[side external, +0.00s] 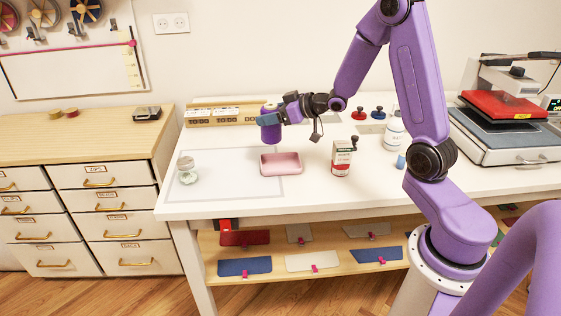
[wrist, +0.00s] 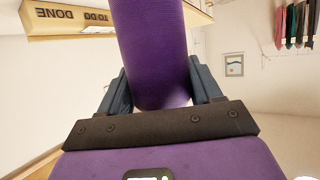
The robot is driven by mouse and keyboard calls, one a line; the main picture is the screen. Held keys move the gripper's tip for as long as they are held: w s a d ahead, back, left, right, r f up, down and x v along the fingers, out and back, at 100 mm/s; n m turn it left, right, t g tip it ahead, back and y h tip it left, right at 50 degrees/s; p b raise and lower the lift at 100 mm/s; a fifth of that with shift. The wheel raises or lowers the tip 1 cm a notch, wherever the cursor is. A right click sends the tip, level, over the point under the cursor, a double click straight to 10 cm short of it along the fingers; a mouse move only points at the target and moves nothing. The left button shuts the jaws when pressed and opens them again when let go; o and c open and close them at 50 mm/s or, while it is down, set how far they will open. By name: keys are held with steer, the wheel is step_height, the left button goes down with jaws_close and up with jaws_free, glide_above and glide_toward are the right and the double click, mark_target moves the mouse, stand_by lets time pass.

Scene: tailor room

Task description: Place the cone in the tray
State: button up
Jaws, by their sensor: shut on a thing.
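My gripper (side external: 273,119) is shut on the purple cone (side external: 271,134), a thread cone held upright above the table. In the wrist view the cone (wrist: 155,50) stands between the two dark fingers of my gripper (wrist: 158,88), and its top end runs out of the picture. The pink tray (side external: 282,172) lies on the white table and looks empty. In the side view the cone's lower end is just above the tray's back left edge, with a small gap; I cannot tell whether it is directly over the tray.
A white and red box (side external: 342,160) stands right of the tray, with a blue thing (side external: 401,162) and a white bottle (side external: 394,135) beyond. A small jar (side external: 187,172) stands at the left. A long wooden box (side external: 220,117) lies behind. The table front is clear.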

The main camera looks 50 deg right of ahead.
steer(key=shift+s+d+f+n+y, duration=0.5)
steer(key=shift+s+d+f, duration=0.2)
steer(key=shift+s+d, duration=0.2)
steer(key=shift+d+f, duration=0.1)
steer(key=shift+f, duration=3.9)
steer(key=shift+f, duration=0.2)
steer(key=o, duration=1.2)
steer(key=shift+c, duration=0.2)
steer(key=shift+r, duration=0.1)
